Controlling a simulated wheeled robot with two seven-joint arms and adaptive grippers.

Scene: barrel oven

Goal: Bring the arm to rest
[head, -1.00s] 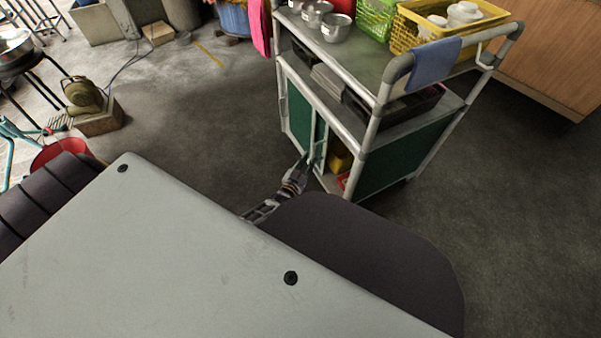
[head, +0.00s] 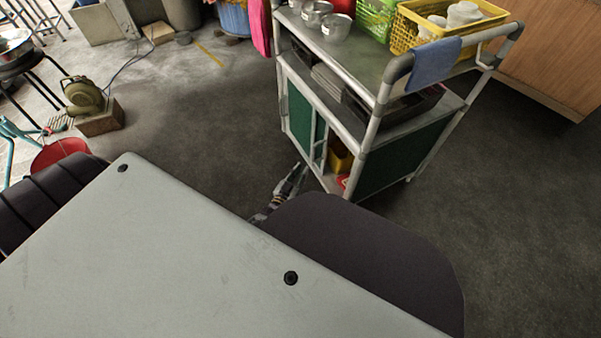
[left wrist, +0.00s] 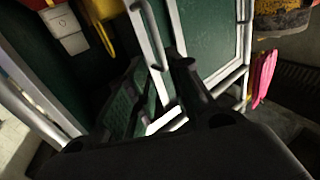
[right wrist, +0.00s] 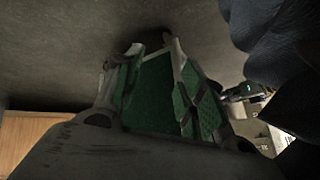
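My left gripper (head: 299,170) is low at the front of the trolley (head: 372,130), beside its lower compartment, which stands partly open. In the left wrist view its two fingers (left wrist: 155,68) are apart, with a pale door frame and handle (left wrist: 150,35) seen beyond them; nothing is seen held. Most of both arms is hidden in the head view.
The trolley carries a yellow basket (head: 406,37), metal bowls (head: 337,27) and a blue cloth (head: 434,62). A yellow thing (head: 340,157) shows inside its lower compartment. A red basin (head: 60,153) and a blower (head: 84,96) stand at left. Floor right of the trolley is clear.

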